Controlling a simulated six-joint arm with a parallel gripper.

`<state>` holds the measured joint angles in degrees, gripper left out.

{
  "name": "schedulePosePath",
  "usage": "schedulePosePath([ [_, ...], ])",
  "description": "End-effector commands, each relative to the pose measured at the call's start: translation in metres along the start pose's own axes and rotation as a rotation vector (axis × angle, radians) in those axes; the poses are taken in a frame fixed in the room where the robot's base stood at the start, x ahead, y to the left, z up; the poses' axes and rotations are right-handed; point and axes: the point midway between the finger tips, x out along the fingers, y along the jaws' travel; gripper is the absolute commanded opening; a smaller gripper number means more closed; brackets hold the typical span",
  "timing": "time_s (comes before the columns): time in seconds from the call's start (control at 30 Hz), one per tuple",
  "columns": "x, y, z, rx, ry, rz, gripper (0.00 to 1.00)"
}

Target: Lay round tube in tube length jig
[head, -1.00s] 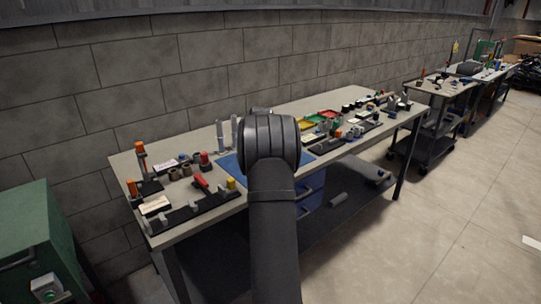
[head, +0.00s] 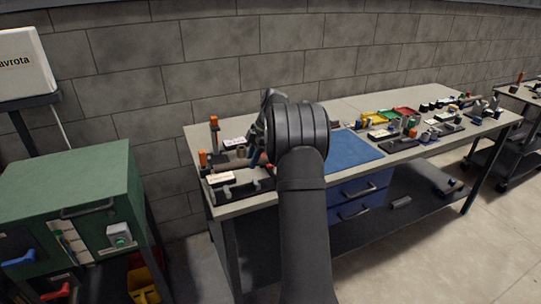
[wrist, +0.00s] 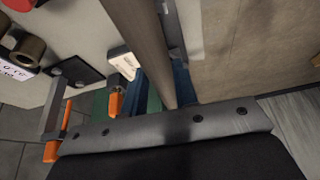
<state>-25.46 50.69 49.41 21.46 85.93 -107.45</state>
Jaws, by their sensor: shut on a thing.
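My gripper (wrist: 168,88) has blue fingers shut on a long grey-brown round tube (wrist: 150,40), which runs up out of the top of the wrist view. In the head view my gripper (head: 257,153) is over the left end of the workbench, partly hidden by my arm. The tube length jig appears to be the dark rail with grey upright blocks (head: 243,189) along the bench's front left edge. My arm covers its right end. The tube is held near or above this area; I cannot tell whether it touches the jig.
Orange-topped clamps (head: 214,122) and a white label card (head: 221,178) stand around the left end. A blue mat (head: 352,150) lies clear at mid-bench. Small parts and coloured bins (head: 377,117) fill the right. A green cabinet (head: 70,185) stands left of the bench.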

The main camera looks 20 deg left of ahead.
Motion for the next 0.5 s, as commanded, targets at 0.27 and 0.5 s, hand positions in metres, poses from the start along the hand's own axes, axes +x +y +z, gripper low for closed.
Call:
schedulePosePath([
  [0.27,0.0025,-0.0017,-0.0123,-0.081,0.0,-0.03,0.0],
  [0.5,0.0022,-0.0017,-0.0118,-0.079,0.003,-0.03,0.0],
])
